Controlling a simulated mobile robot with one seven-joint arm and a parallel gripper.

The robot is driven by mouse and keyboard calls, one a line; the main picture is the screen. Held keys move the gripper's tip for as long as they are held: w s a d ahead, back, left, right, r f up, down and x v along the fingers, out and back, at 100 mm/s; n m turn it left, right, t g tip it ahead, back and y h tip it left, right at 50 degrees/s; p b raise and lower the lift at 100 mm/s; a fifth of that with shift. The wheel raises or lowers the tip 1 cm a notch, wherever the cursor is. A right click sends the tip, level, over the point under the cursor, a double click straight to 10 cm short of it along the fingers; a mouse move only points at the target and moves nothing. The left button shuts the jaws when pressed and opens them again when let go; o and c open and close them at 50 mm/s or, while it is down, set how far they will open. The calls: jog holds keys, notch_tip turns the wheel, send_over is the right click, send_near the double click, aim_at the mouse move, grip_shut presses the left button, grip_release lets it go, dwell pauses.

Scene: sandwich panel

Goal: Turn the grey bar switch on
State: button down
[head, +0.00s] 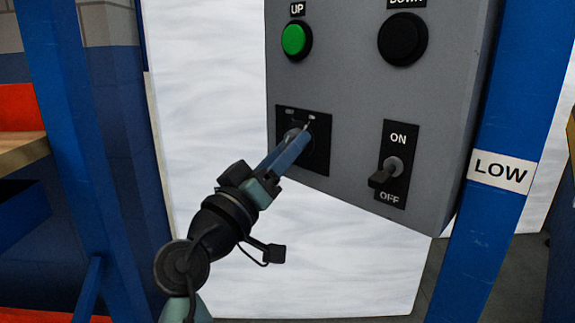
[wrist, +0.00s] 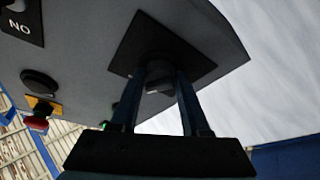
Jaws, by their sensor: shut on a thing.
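The grey bar switch (head: 291,134) sits on a square black plate (head: 318,164) at the lower left of the grey control box. My gripper (head: 297,140) reaches up to it from the lower left and covers most of it in the head view. In the wrist view, my gripper's two fingers (wrist: 161,82) stand on either side of the dark bar (wrist: 159,89), in front of the plate (wrist: 150,32). My gripper is shut on the bar. The bar's exact angle is hard to tell.
A separate black lever switch (head: 386,174) marked ON and OFF is close to the right. A green UP button (head: 296,39) and a black button (head: 402,38) are above. A blue post (head: 505,120) with a LOW label stands right of the box.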

dwell(0.5)
jog(key=shift+c, duration=2)
grip_release()
jog(key=shift+h, duration=0.3)
jog(key=shift+s+a, duration=0.1)
jog(key=p+v, duration=0.2)
jog(key=v, duration=1)
jog(key=shift+s+a, duration=0.2)
jog(key=shift+s, duration=0.15)
jog(key=shift+f, duration=0.1)
